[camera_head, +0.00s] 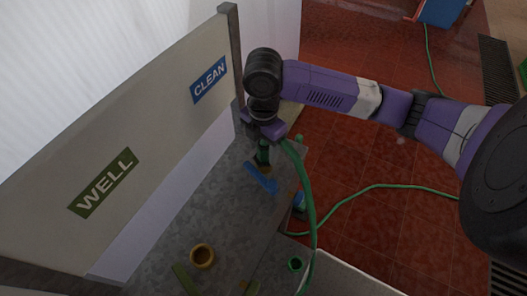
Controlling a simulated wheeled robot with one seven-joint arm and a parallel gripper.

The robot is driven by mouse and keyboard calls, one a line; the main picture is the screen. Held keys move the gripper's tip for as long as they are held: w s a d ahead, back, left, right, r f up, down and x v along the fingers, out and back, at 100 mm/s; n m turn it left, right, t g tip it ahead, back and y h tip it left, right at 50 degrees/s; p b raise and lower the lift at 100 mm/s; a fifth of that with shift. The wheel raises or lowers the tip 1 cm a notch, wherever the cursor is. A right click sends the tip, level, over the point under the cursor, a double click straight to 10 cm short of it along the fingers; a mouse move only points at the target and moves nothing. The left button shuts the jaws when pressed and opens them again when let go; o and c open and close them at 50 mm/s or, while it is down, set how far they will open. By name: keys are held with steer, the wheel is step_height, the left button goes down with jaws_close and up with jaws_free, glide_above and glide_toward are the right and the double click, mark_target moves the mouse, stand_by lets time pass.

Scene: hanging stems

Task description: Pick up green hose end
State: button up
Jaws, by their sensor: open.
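A thick green hose (307,190) runs from just under my gripper (265,138) and curves down to the bottom of the head view. A short upright green piece (263,155), which looks like the hose end, shows directly below my gripper above the grey worktop. My gripper points down and is open. The wrist and purple gripper body cover most of the fingers and the top of the hose end, so I cannot tell whether the fingers are around it or touching it.
A pale board with CLEAN (209,80) and WELL (104,184) signs stands behind the grey worktop (222,215). A thin green hose (385,186) crosses the red floor.

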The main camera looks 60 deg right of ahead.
steer(key=shift+f, duration=0.35)
steer(key=shift+c, duration=0.5)
jaws_close()
steer(key=shift+r, duration=0.1)
